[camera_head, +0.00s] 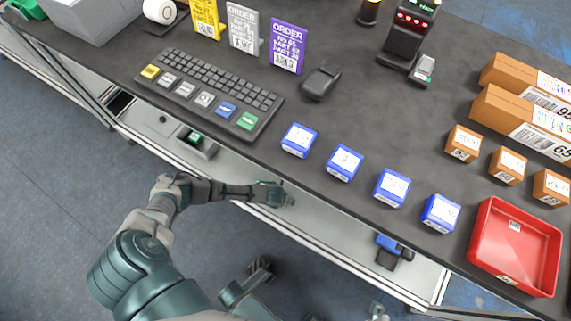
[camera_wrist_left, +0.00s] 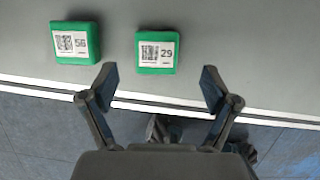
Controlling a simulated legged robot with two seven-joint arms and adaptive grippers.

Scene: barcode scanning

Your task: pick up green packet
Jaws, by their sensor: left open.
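Two green packets with white labels lie side by side on a grey surface in the left wrist view: packet 56 (camera_wrist_left: 76,42) at the left and packet 29 (camera_wrist_left: 157,50) near the middle. My left gripper (camera_wrist_left: 159,80) is open and empty, its fingers on either side below packet 29, apart from it. In the head view my left gripper (camera_head: 276,193) is over the pale lower shelf (camera_head: 330,220), in front of the table. Green slivers show beside it there, but the packets cannot be made out clearly.
On the dark table (camera_head: 400,130) stand a keyboard (camera_head: 210,92), a mouse (camera_head: 321,80), blue boxes (camera_head: 344,162), brown boxes (camera_head: 508,165), a red tray (camera_head: 478,250) and order signs (camera_head: 288,45). A blue-black device (camera_head: 391,250) sits on the lower shelf. The table edge overhangs the shelf.

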